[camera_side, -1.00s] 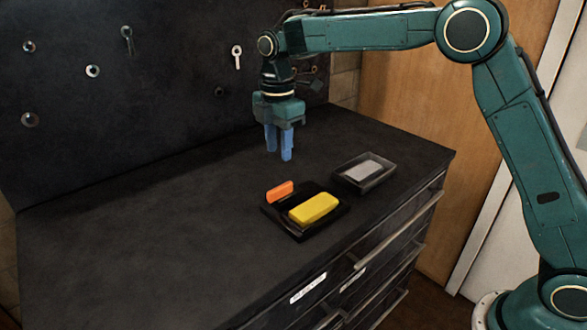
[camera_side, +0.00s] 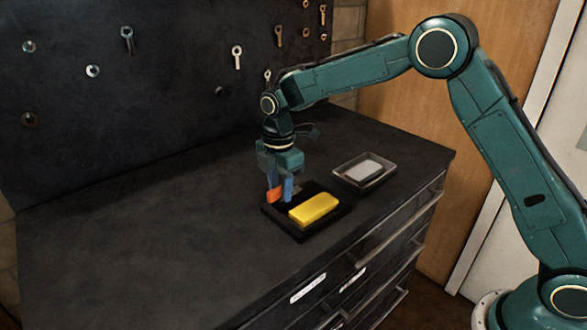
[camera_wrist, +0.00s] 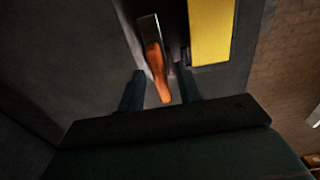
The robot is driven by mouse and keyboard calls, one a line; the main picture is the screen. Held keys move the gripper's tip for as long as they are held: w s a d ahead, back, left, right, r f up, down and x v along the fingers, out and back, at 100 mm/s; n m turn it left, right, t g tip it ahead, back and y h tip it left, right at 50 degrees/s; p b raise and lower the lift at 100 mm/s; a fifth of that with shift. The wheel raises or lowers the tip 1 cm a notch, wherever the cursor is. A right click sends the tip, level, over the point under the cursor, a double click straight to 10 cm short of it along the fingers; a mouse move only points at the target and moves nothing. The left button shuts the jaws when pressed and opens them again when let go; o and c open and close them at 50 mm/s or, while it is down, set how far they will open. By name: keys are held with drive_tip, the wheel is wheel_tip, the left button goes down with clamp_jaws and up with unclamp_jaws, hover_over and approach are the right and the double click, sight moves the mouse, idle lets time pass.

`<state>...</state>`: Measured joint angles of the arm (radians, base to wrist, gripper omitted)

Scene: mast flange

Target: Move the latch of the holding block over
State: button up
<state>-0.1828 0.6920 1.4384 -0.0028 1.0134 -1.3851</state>
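The holding block (camera_side: 282,222) is a low black base on the dark cabinet top, with a yellow bar (camera_side: 314,209) lying in it. The latch has an orange handle (camera_side: 275,196) at the block's left back corner. In the wrist view the orange handle (camera_wrist: 157,69) extends from a grey metal strip beside the yellow bar (camera_wrist: 210,30). My gripper (camera_side: 281,187) is lowered at the handle. In the wrist view its two fingers (camera_wrist: 160,80) stand apart on either side of the handle, with gaps showing. Finger contact is not visible.
A shallow dark tray (camera_side: 340,176) with a light grey block (camera_side: 363,170) sits to the right of the holding block. A dark board (camera_side: 180,75) with hung tools and rings rises behind. The cabinet top to the left is clear.

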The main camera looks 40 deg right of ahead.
clamp_jaws()
drive_tip(key=shift+m, duration=0.5)
drive_tip(key=m, duration=0.3)
drive_tip(key=shift+m, duration=0.3)
drive_tip(key=m, duration=1.3)
drive_tip(key=shift+m, duration=0.3)
